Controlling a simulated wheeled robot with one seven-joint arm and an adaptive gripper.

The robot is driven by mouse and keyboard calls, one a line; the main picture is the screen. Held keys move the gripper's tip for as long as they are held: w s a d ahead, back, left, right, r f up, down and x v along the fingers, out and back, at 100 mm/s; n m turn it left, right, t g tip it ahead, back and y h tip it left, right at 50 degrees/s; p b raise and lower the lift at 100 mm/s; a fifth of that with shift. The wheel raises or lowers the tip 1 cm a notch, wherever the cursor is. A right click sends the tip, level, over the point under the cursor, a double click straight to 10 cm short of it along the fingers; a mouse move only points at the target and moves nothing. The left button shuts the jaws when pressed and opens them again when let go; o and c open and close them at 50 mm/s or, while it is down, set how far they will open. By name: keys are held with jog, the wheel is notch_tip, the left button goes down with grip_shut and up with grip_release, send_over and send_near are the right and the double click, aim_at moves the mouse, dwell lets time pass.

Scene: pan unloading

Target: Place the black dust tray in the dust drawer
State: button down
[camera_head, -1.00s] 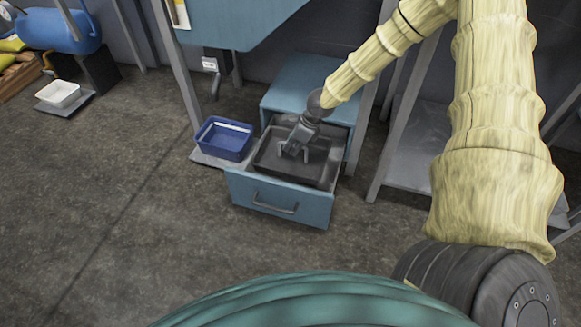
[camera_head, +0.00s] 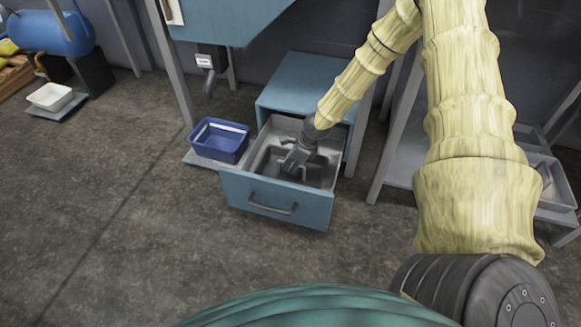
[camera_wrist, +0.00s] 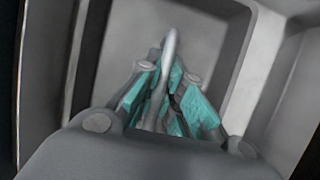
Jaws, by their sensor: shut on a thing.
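The dust drawer (camera_head: 245,193) stands pulled open, with a blue front and a grey inside. The dark tray (camera_head: 262,170) is within the drawer's walls; I cannot tell whether it rests on the bottom. My gripper (camera_head: 291,169) reaches down into the drawer. In the wrist view my teal-padded gripper (camera_wrist: 165,105) is shut around a thin grey upright handle (camera_wrist: 169,55) over the tray's grey floor (camera_wrist: 122,45). My arm and gripper hide part of the tray.
A blue bin (camera_head: 220,140) stands just left of the drawer on a low plate. The blue cabinet top (camera_head: 300,85) is behind, between metal legs. A white tray (camera_head: 50,97) is far left. The floor in front of the drawer is clear.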

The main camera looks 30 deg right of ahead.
jog(key=c, duration=1.5)
grip_release()
jog(key=shift+c, duration=0.2)
jog(key=p+v, duration=0.3)
jog(key=v, duration=0.3)
jog(key=shift+r+p, duration=0.2)
jog(key=shift+p, duration=0.15)
jog(key=shift+s+d+r+p, duration=0.2)
jog(key=shift+s+r+p, duration=0.1)
jog(key=shift+r, duration=0.3)
